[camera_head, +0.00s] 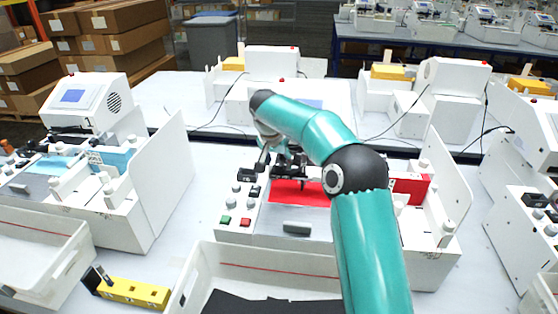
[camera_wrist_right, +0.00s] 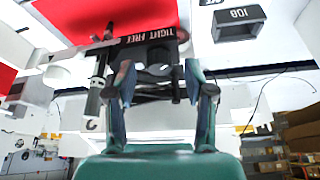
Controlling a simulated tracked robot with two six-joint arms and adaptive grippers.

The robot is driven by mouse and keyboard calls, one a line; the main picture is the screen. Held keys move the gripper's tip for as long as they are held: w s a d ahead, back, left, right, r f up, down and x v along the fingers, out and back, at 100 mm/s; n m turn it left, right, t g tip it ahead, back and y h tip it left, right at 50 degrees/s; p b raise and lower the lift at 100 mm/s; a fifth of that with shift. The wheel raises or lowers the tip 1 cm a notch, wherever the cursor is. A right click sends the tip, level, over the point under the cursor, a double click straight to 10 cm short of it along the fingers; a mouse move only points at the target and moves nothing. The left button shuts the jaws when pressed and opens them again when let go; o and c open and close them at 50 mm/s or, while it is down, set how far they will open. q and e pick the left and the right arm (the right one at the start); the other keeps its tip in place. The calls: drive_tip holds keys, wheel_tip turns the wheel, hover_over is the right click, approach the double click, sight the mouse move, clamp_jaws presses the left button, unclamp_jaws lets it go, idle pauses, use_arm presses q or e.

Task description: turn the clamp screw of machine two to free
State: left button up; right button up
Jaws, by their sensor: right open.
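The middle plotter (camera_head: 265,236) has a red sheet (camera_head: 300,194) on its bed; its number is hidden behind my arm. My right gripper (camera_head: 284,165) is over the back left of this bed, beside the black carriage parts. In the right wrist view, the open right gripper (camera_wrist_right: 159,78) has its fingers apart, facing a dark plate marked TIGHT and FREE (camera_wrist_right: 148,37). A small pale round part, perhaps the clamp screw (camera_wrist_right: 160,69), shows between the fingertips; its setting cannot be read. A dark pen-like cylinder (camera_wrist_right: 95,97) hangs left of the fingers. My left gripper is out of view.
A plotter marked 1 (camera_head: 92,106) stands at the left. Another plotter (camera_head: 530,190) is at the right. A white tray (camera_head: 205,262) sits in front of the middle plotter, with a yellow block (camera_head: 135,292) to its left. Upright white side panels (camera_head: 165,175) limit sideways room.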

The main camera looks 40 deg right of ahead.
drive_tip(key=shift+w+d+f, duration=0.1)
drive_tip(key=shift+d+f, duration=0.05)
drive_tip(key=shift+f, duration=0.4)
